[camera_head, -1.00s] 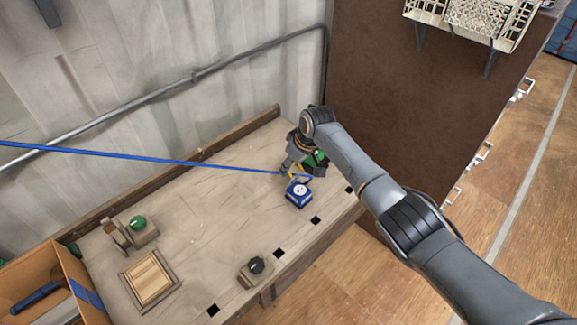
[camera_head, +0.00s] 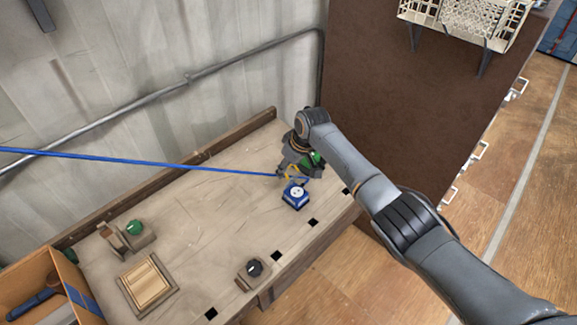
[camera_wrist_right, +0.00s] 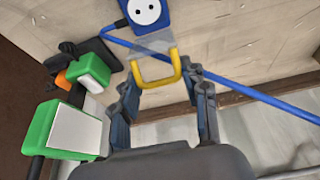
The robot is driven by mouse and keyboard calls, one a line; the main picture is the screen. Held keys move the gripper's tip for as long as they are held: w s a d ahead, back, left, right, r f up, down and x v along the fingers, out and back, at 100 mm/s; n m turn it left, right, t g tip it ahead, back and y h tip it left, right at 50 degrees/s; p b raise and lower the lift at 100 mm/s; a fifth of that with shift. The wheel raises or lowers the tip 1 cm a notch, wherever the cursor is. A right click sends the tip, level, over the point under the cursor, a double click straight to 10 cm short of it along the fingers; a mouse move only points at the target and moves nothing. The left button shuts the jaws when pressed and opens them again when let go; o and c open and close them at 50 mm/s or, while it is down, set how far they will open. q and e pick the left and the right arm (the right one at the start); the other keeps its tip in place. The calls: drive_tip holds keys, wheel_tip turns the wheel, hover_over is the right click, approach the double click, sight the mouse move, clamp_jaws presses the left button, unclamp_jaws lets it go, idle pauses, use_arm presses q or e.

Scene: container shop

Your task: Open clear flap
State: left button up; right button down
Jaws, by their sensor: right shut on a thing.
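The clear flap (camera_wrist_right: 152,45) is a small transparent panel with a yellow U-shaped handle (camera_wrist_right: 159,82), beside a blue box with a round white socket face (camera_wrist_right: 147,12). In the head view the yellow handle (camera_head: 291,173) and the blue socket box (camera_head: 295,197) are small, at the far right end of the workbench. My right gripper (camera_wrist_right: 164,79) has its two fingers on either side of the yellow handle and is shut on it. The flap's exact angle is hard to tell. My left gripper is not in view.
Green-and-white blocks (camera_wrist_right: 65,130) stand close to my right gripper. A blue cable (camera_head: 140,161) runs left from the socket box. The workbench (camera_head: 215,205) has clear space in the middle. A brown panel (camera_head: 400,100) rises at its right end.

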drive_tip(key=shift+s+f, duration=0.25)
drive_tip(key=shift+f, duration=0.2)
drive_tip(key=c, duration=1)
unclamp_jaws()
drive_tip(key=shift+o, duration=0.4)
drive_tip(key=shift+w+r, duration=0.1)
drive_tip(key=shift+w, duration=0.15)
drive_tip(key=v, duration=1.2)
drive_tip(key=shift+w+a, duration=0.1)
